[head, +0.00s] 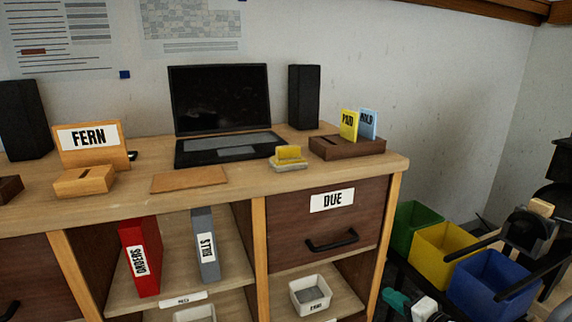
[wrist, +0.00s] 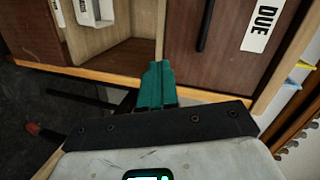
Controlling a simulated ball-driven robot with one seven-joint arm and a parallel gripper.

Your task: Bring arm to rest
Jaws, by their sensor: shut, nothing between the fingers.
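My gripper (wrist: 156,66) shows in the wrist view with its teal fingers together and nothing between them. Beyond the fingertips are the desk's shelf opening and a brown drawer front (wrist: 228,45) with a DUE label; I cannot tell the exact gap to them. In the head view my gripper (head: 395,300) is low at the right, in front of the desk's right end and below the DUE drawer (head: 300,225).
The desk (head: 230,165) holds a laptop (head: 222,112), speakers, a FERN block (head: 88,138) and a brown card holder (head: 345,148). Binders stand on the shelf below. Green, yellow (head: 440,250) and blue (head: 492,285) bins stand to the right of the desk, close to my gripper.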

